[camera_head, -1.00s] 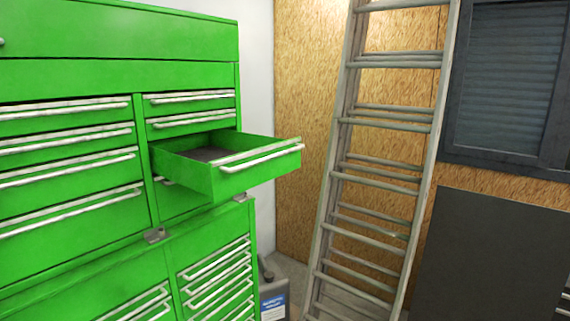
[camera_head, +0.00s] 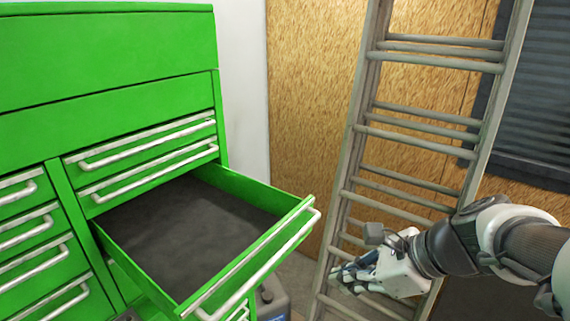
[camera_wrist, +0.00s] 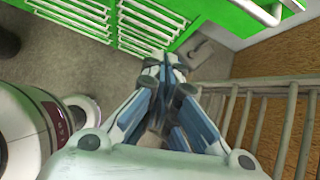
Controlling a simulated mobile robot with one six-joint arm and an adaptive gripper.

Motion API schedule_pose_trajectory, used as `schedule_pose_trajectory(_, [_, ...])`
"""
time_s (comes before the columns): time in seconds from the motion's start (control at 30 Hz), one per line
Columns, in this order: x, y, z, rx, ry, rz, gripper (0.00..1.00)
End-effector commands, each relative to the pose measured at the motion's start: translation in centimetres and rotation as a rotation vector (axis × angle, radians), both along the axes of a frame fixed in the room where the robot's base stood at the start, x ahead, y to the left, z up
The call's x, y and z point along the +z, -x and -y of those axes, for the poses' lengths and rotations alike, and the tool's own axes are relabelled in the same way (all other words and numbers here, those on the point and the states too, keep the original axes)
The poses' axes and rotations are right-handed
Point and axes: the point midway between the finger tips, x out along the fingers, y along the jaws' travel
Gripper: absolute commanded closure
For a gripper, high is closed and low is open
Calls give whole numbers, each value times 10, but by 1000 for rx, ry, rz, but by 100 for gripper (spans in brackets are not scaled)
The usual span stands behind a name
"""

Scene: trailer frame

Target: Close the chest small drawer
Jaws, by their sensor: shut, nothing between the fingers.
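The green chest (camera_head: 110,60) fills the left of the head view. Its small drawer (camera_head: 255,268) is pulled far out, with a dark, empty-looking floor and a silver handle (camera_head: 275,259) along its front. My gripper (camera_head: 340,277) is to the right of the drawer front, apart from it, in front of the ladder. In the wrist view my gripper (camera_wrist: 164,66) has its fingertips together with nothing between them. Green drawers with silver handles (camera_wrist: 150,25) show beyond the fingertips in the wrist view, and part of a handle (camera_wrist: 262,12) shows at the upper right.
A ladder (camera_head: 408,131) leans at the right, close behind my gripper. Other chest drawers (camera_head: 150,150) above the open one are shut. A grey container (camera_head: 272,300) stands on the floor below. The wrist view shows bare floor (camera_wrist: 70,70) at the left.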

Motion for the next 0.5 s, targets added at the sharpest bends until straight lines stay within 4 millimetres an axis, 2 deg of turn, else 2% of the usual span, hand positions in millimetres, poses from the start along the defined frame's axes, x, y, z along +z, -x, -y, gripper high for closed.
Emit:
schedule_pose_trajectory(0.03, [12,-8,5,-65,-51,-27,100])
schedule_pose_trajectory(0.2, [17,-21,8,-162,-132,-65,100])
schedule_pose_trajectory(0.37, [0,-29,-4,-163,-136,-69,100])
schedule_pose_trajectory(0.5, [-22,-41,-21,-160,-134,-71,100])
